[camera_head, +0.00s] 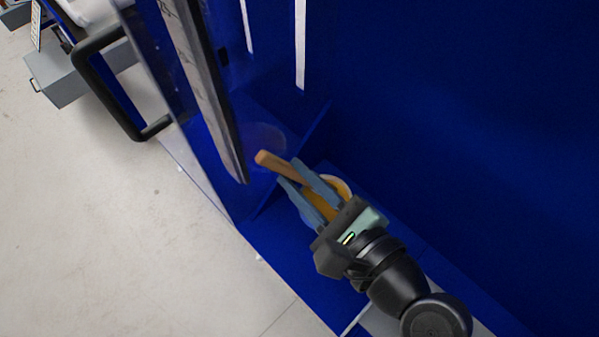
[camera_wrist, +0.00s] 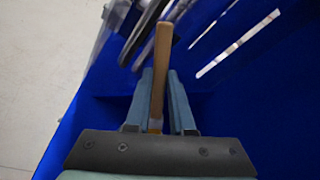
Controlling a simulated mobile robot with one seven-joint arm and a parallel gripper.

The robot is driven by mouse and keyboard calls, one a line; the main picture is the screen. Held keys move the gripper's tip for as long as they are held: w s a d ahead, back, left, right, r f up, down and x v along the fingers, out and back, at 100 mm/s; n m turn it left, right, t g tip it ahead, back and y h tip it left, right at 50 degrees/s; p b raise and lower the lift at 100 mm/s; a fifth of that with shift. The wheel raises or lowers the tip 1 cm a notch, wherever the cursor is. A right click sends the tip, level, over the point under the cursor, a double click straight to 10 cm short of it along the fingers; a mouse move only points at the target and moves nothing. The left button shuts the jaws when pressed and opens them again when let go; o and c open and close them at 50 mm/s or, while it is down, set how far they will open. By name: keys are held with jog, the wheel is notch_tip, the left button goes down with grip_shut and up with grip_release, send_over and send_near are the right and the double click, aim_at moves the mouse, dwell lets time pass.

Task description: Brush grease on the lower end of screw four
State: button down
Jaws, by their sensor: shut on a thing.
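My gripper (camera_head: 289,172) is shut on a brush (camera_head: 268,159) with a tan wooden handle. The handle sticks out past the fingertips toward the upper left in the head view. In the wrist view the brush (camera_wrist: 162,60) stands nearly upright between the two blue-grey fingers of my gripper (camera_wrist: 160,75). The bristle end is not clearly visible. A round yellow container with a pale rim (camera_head: 343,186) shows partly behind the fingers in the head view; it looks like a grease pot. I cannot make out screw four or its lower end.
A blue cabinet with a clear panel surrounds the gripper; its blue wall (camera_head: 450,130) fills the right. A long grey bar (camera_head: 205,90) slants down just left of the brush. A black handle (camera_head: 90,85) and a grey box (camera_head: 57,75) are at upper left. The pale floor (camera_head: 110,240) is clear.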

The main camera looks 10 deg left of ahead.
notch_tip(320, 180, up, 4)
jog(key=p, duration=0.5)
jog(key=shift+r, duration=0.15)
dwell(0.7)
